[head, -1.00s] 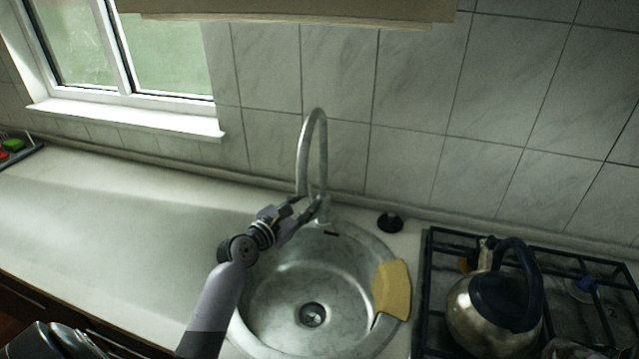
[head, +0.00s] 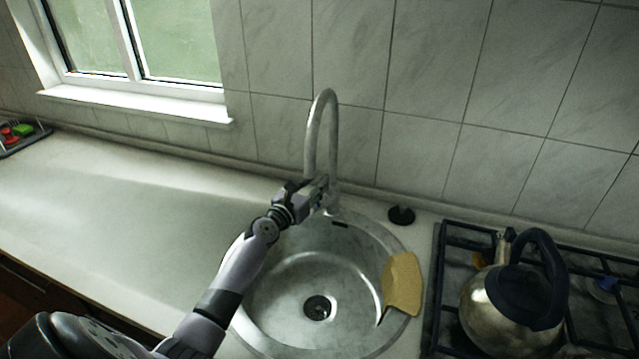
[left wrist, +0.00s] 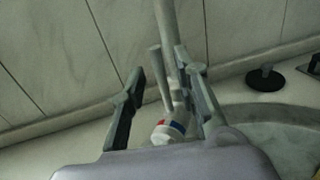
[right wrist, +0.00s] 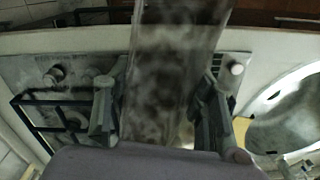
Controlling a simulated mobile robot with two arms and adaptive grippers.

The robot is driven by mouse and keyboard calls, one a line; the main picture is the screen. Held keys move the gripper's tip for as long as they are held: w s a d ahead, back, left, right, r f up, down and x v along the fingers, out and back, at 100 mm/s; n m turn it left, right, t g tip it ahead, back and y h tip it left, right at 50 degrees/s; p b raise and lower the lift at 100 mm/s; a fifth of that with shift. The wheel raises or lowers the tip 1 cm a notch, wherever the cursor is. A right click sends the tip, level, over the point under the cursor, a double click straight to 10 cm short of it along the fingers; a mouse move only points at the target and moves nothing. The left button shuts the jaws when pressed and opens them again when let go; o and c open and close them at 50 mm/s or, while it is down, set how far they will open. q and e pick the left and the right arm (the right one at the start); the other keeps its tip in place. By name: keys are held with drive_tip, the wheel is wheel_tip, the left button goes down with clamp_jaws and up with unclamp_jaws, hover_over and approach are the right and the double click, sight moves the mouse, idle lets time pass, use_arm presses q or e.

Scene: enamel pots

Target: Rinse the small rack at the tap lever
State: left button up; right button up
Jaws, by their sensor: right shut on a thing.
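The tap (head: 316,125) rises behind the round metal sink (head: 275,325). My left gripper (head: 318,190) is at the tap's base in the head view. In the left wrist view its two fingers (left wrist: 158,72) stand apart, with the thin tap lever (left wrist: 159,75) between them and a gap visible on the left. A red and blue mark shows on the tap body (left wrist: 168,131). In the right wrist view my right gripper (right wrist: 165,95) is shut on a grey, mottled, shiny thing, the small rack (right wrist: 168,65); its full form is unclear. The head view does not show it.
A yellow cloth (head: 403,283) hangs over the sink's right rim. A kettle (head: 495,310) stands on the gas hob (head: 437,290) to the right. A black round stopper (head: 401,215) sits behind the sink.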

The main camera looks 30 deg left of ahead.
use_arm(q)
drive_tip(key=shift+w+a, duration=0.1)
drive_tip(key=shift+w, duration=1.15)
drive_tip(key=shift+c, duration=0.3)
clamp_jaws()
